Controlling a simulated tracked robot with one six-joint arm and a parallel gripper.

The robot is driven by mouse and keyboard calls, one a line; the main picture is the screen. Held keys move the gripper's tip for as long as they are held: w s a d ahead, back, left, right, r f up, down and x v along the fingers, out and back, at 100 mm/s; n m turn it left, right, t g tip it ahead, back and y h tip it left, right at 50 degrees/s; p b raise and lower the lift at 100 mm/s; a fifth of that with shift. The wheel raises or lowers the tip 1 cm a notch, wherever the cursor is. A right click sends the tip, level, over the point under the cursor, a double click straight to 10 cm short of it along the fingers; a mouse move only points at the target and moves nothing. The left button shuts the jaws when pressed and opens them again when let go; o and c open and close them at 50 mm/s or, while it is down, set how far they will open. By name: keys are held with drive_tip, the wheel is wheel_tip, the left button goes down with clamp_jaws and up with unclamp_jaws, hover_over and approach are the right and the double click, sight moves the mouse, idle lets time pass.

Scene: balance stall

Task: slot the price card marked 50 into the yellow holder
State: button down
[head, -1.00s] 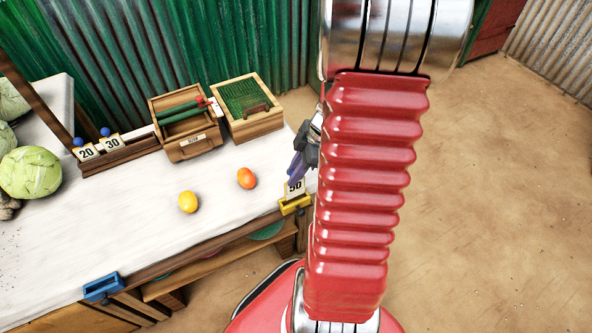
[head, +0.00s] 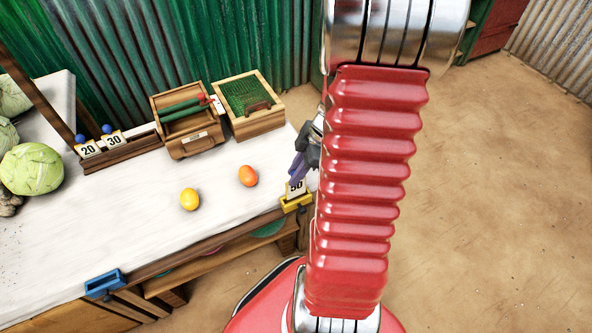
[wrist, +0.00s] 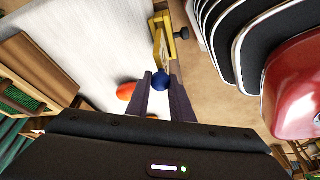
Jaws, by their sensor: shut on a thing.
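The price card marked 50 (head: 296,188) stands upright at the yellow holder (head: 297,203) on the table's front edge. Its lower edge meets the top of the holder; I cannot tell how deep it sits. My gripper (head: 298,170) is just above the holder, partly hidden behind my red arm. In the wrist view my gripper (wrist: 162,85) is shut on the card's blue knob (wrist: 161,80), with the yellow holder (wrist: 160,40) just beyond. The card itself is seen nearly edge-on there.
An orange fruit (head: 248,176) and a yellow fruit (head: 189,199) lie on the white table (head: 130,220) to the left. Cards 20 (head: 88,150) and 30 (head: 114,140) stand in a wooden rack. A blue holder (head: 104,284) is on the front edge. Wooden boxes (head: 254,121) stand at the back.

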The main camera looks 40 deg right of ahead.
drive_tip(key=shift+f, duration=0.9)
